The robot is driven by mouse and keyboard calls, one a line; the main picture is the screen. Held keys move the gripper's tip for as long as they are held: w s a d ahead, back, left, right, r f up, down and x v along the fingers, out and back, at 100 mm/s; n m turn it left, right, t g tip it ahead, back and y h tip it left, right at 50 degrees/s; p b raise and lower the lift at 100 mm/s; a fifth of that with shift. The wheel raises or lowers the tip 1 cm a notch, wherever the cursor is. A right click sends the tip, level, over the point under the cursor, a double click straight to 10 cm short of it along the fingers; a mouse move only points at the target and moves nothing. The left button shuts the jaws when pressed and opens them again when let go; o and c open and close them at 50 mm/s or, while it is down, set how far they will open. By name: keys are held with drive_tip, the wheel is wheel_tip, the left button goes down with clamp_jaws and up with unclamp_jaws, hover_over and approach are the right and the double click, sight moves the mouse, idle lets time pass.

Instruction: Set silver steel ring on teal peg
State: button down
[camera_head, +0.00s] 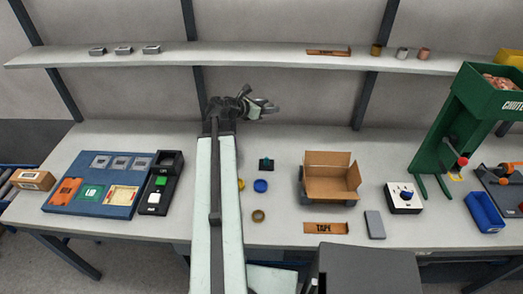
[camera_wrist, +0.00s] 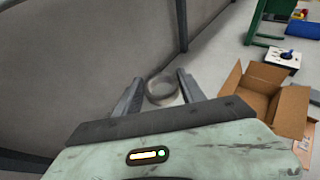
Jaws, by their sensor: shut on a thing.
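My gripper (camera_head: 266,107) is raised above the back of the bench, in front of the wall. In the wrist view its two fingers (camera_wrist: 161,92) are closed on a silver steel ring (camera_wrist: 162,88), which sits between the tips. In the head view the ring is too small to make out clearly. A small dark teal peg on a dark base (camera_head: 266,163) stands on the bench, below my gripper in the picture and apart from it. The peg does not show in the wrist view.
A blue round piece (camera_head: 260,186) and a brass-coloured ring (camera_head: 258,216) lie near the peg. An open cardboard box (camera_head: 331,196) stands to the right. The shelf (camera_head: 250,57) above holds several small metal pieces. A green chute machine (camera_head: 449,130) stands at far right.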

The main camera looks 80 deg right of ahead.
sight(265, 159)
drive_tip(key=shift+m+g, duration=0.4)
drive_tip(key=f+b, duration=0.7)
drive_tip(key=f, duration=0.1)
drive_tip(key=f+b, duration=0.8)
drive_tip(key=a+f+b, duration=0.1)
drive_tip(key=f+b, duration=0.6)
drive_tip(key=shift+w+f+b, duration=0.35)
drive_tip(key=shift+f, duration=0.05)
drive_tip(key=shift+r, duration=0.1)
drive_tip(key=shift+y, duration=0.3)
wheel_tip(265, 159, down, 6)
drive_tip(key=b, duration=0.5)
drive_tip(key=shift+r+b, duration=0.1)
drive_tip(key=shift+b, duration=0.25)
drive_tip(key=shift+f+b, duration=0.55)
drive_tip(key=c, duration=1)
unclamp_jaws()
drive_tip(key=shift+o, duration=0.2)
drive_tip(key=shift+r, duration=0.1)
